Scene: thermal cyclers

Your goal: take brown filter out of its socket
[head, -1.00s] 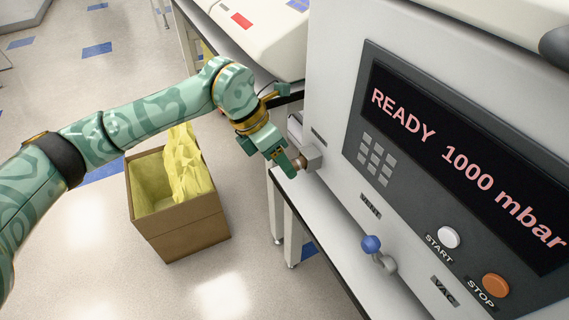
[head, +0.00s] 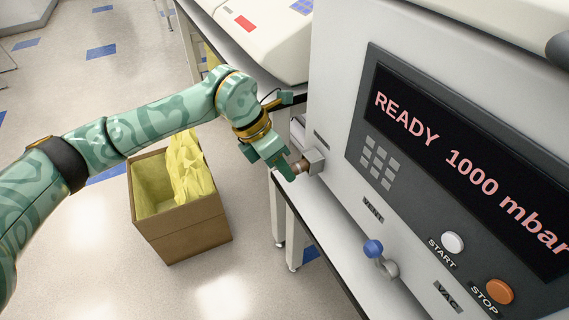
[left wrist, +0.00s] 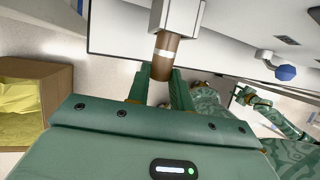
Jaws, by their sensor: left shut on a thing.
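The brown filter (left wrist: 164,56) is a short brown cylinder with a pale band, seen in the left wrist view. One end meets the grey socket block (left wrist: 178,16); how deep it sits inside cannot be told. In the head view the filter (head: 300,167) shows as a small brown piece between my fingers and the socket (head: 314,161) on the machine's side. My left gripper (head: 290,173) is shut on the filter's free end; its fingers flank it in the left wrist view (left wrist: 160,80). My right gripper (left wrist: 247,96) seems to show small at the right there, its jaws unclear.
A cardboard box (head: 188,237) with yellow lining stands on the floor below my left arm. The machine's panel (head: 420,120) reads READY 1000 mbar. A blue-knobbed valve (head: 374,248) sticks out below it. A white bench (head: 318,220) runs underneath.

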